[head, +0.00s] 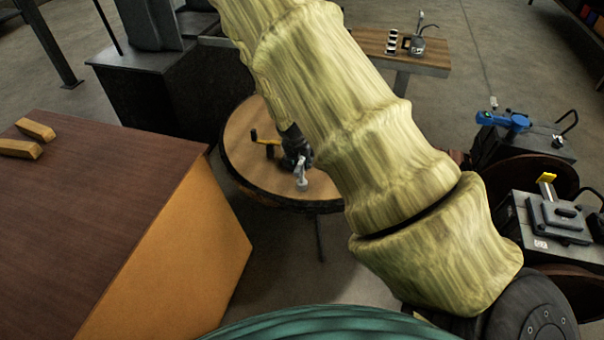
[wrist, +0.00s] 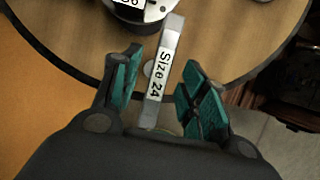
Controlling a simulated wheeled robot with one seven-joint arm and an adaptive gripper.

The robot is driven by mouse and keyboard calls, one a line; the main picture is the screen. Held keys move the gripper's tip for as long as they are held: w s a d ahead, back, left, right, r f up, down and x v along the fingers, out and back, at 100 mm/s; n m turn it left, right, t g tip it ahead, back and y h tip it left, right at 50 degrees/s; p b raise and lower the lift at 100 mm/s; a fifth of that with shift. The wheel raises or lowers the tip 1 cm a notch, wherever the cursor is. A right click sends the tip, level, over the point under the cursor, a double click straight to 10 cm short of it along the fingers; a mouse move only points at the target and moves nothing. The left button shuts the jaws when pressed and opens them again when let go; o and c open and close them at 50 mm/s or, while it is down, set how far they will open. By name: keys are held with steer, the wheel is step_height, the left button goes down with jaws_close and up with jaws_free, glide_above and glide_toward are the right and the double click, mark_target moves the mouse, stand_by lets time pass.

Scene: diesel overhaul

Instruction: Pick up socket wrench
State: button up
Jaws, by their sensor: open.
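In the wrist view, a slim silver socket wrench (wrist: 167,60) with a white "Size 24" label lies lengthwise between the two teal fingers of my gripper (wrist: 158,66). The fingers are spread, with a visible gap on each side of the wrench. Its near end reaches close to my palm; whether it touches is hard to tell. In the head view, my gripper (head: 295,146) is a small dark shape over the round wooden table (head: 243,160), partly hidden by my arm. A small silver piece beside it is too small to identify.
A round metal part with a numbered label (wrist: 145,12) sits just beyond the wrench. A yellow-handled item (head: 266,142) is on the round table. A brown-topped cabinet (head: 95,200) stands close on the left. Dark machines (head: 560,215) stand on the right.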

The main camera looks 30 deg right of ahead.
steer(key=shift+x, duration=1.1)
jaws_close()
